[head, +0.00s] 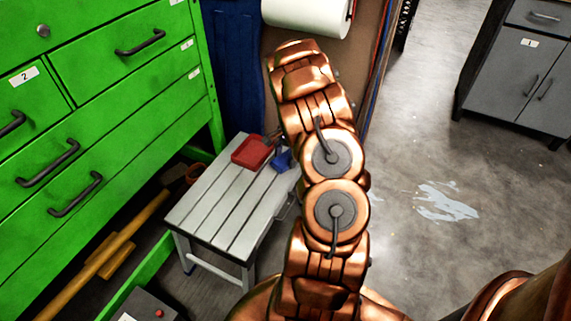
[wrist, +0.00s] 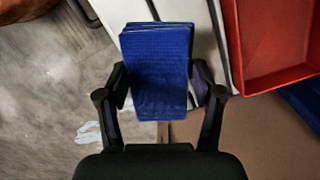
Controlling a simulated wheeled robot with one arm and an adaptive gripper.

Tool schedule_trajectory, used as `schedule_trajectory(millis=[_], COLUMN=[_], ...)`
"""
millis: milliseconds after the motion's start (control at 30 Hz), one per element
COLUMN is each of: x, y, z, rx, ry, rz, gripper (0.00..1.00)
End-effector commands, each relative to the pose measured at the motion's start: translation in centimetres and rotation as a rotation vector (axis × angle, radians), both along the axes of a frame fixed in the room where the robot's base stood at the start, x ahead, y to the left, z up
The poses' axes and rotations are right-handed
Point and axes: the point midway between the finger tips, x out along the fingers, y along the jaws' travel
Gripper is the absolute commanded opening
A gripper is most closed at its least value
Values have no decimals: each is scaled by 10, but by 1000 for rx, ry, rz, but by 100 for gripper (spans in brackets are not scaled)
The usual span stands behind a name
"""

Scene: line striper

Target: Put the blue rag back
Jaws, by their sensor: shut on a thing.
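The blue rag (wrist: 158,65) is a folded, layered block in the wrist view. My gripper (wrist: 160,90) is shut on it, with one finger at each side. In the head view the blue rag (head: 282,160) shows as a small patch at the right end of a grey slatted bench (head: 215,205), partly hidden by my arm. My gripper is mostly hidden behind my arm there. A red tray (head: 252,151) sits on the bench just left of the rag; it also shows at the upper right of the wrist view (wrist: 275,45). I cannot tell whether the rag touches the bench.
A green drawer cabinet (head: 110,95) stands at left. A paper roll (head: 308,14) and a hanging blue cloth (head: 234,70) are behind the bench. A yellow-handled tool (head: 105,255) lies low at left. A grey cabinet (head: 515,65) stands far right. The concrete floor between is open.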

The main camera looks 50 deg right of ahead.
Motion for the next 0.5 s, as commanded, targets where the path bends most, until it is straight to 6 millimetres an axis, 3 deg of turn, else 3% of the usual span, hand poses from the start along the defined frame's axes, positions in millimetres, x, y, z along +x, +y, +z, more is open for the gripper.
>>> schedule_trajectory(millis=[100, 200, 500], x=[-2, -1, 0], y=[1, 1, 2], z=[-23, -32, -32], rx=[4, 3, 2], ry=[5, 3, 1], rz=[1, 0, 1], gripper=[34, 34, 34])
